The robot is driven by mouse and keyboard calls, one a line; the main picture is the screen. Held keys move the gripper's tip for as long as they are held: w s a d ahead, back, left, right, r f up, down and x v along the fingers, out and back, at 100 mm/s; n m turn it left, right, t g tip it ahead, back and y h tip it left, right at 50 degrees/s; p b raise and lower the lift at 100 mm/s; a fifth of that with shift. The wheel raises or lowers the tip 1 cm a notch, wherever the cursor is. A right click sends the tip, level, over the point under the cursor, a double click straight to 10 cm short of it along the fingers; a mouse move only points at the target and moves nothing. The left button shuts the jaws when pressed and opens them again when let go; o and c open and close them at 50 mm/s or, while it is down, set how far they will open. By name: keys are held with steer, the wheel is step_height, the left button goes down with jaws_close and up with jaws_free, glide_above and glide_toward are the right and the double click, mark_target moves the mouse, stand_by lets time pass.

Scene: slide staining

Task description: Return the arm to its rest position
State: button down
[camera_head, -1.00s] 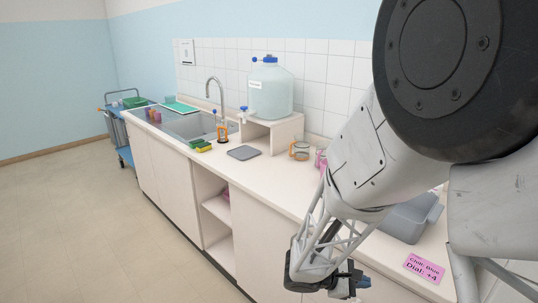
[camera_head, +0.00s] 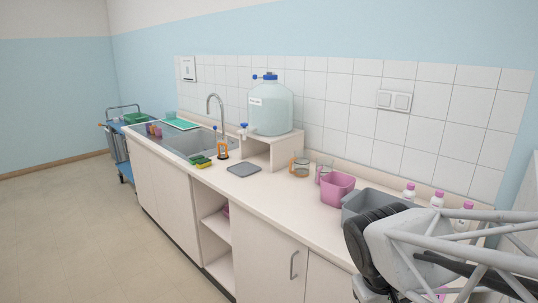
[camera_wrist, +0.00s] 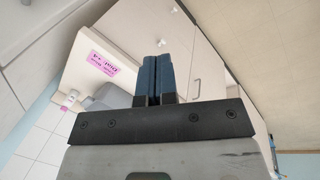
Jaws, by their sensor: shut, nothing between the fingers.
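My gripper (camera_wrist: 153,80) shows in the wrist view with its two blue fingers pressed together and nothing between them. It is over or in front of the counter edge, apart from the things on it. In the head view my arm fills the lower right corner, and the gripper's fingers cannot be made out there. In the wrist view a pink card (camera_wrist: 102,63) lies on the counter left of the fingers, near a grey tub (camera_wrist: 108,97).
The counter (camera_head: 262,190) holds a grey tub (camera_head: 352,208), a pink container (camera_head: 336,188), an orange-handled glass beaker (camera_head: 300,168), several pink-capped bottles (camera_head: 437,199) and a grey pad (camera_head: 243,170). A large water carboy (camera_head: 272,108) stands on a shelf. The floor (camera_head: 70,220) at left is clear.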

steer(key=s+a+r+m+t+y, duration=0.2)
steer(key=s+r, duration=0.1)
steer(key=r, duration=0.1)
steer(key=shift+s+a+r+y, duration=0.15)
steer(key=shift+a+r+y, duration=0.05)
steer(key=shift+a+y, duration=0.1)
stand_by(1.0)
